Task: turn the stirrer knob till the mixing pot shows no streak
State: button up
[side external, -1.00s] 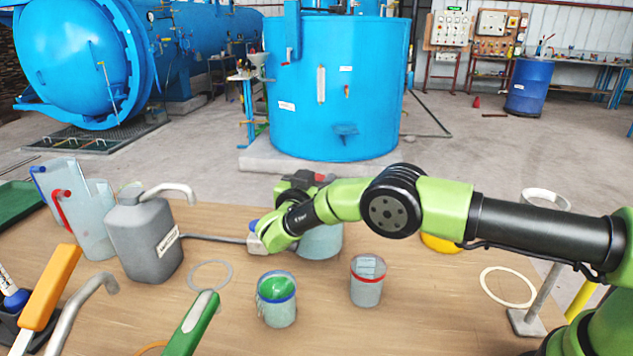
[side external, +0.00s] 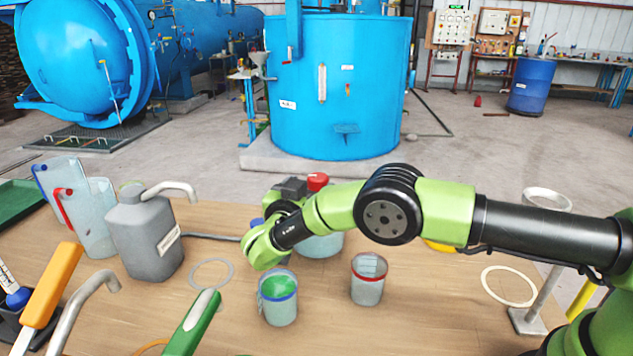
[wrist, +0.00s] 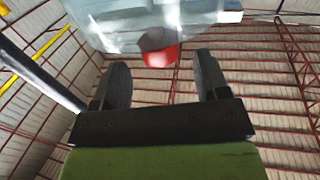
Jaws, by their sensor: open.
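The mixing pot (side external: 325,246) is a pale translucent vessel behind my forearm, largely hidden by it. A red knob (side external: 318,181) shows above it, just right of my dark gripper (side external: 292,189). In the wrist view the red knob (wrist: 160,56) lies in line with the gap between the two fingers of my gripper (wrist: 163,76), near their tips. The fingers are apart and I see no contact with the knob. The translucent vessel (wrist: 125,22) fills the top of that view. I cannot tell whether a streak shows in the pot.
A blue-rimmed cup (side external: 280,312) with green contents and a red-rimmed cup (side external: 368,287) stand in front of the arm. A grey jug (side external: 140,245) and clear pitchers (side external: 88,228) stand left. A flat ring (side external: 212,274) lies on the table. Tool handles fill the front left.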

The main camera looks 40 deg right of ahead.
aim_at(314, 185)
jog(key=shift+v, duration=1.7)
